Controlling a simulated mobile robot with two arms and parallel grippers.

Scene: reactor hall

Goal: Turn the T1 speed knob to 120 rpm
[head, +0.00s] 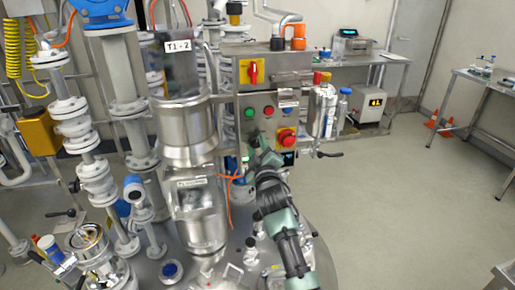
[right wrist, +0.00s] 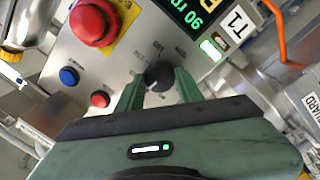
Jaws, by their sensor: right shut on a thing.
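The T1 speed knob (right wrist: 159,75) is a dark round knob with a pale pointer line, on the grey control panel (right wrist: 120,62). In the right wrist view my right gripper (right wrist: 158,82) has its two green fingers on either side of the knob, shut on it. A green-lit display (right wrist: 181,14) reads 90, next to a T1 label (right wrist: 238,23). In the head view my right gripper (head: 258,146) reaches up to the front of the panel (head: 258,97) and hides the knob. My left gripper is in neither view.
A red emergency button (head: 286,138) is on the panel close to the right gripper; it also shows in the right wrist view (right wrist: 92,22). Steel vessels (head: 188,130) stand left.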

